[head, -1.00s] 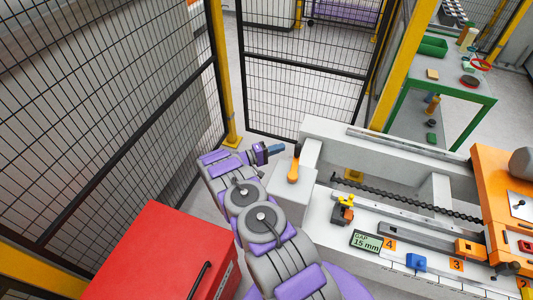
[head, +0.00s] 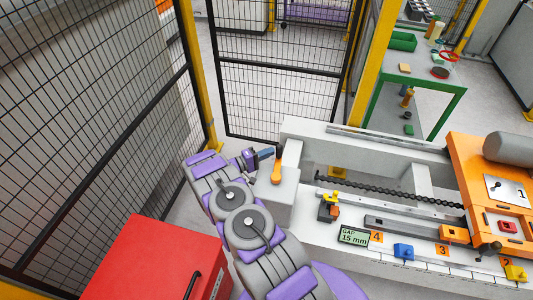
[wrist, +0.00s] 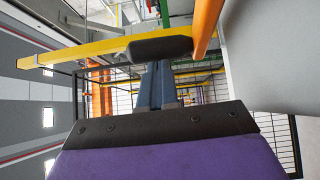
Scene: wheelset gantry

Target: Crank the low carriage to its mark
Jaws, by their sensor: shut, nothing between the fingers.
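The orange crank arm (head: 276,172) with its dark grip stands at the left end of the pale gantry bed. In the wrist view, the orange arm (wrist: 206,24) runs up at the right and the black grip (wrist: 160,47) lies across the fingertips. My gripper (head: 268,153) is shut and empty, just left of the grip; its blue-grey fingers also show in the wrist view (wrist: 157,82). Whether they touch the grip I cannot tell. A large orange carriage (head: 468,165) sits at the right. A small orange block (head: 453,233) is on the lower rail. Which one is the low carriage is unclear.
A display (head: 353,237) reads GAP 15 mm, beside numbered orange tags. A chain (head: 380,187) runs along the bed. A red cabinet (head: 150,255) stands at lower left. Mesh fencing (head: 275,70) closes off the back and left. A green-framed table (head: 420,80) stands behind.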

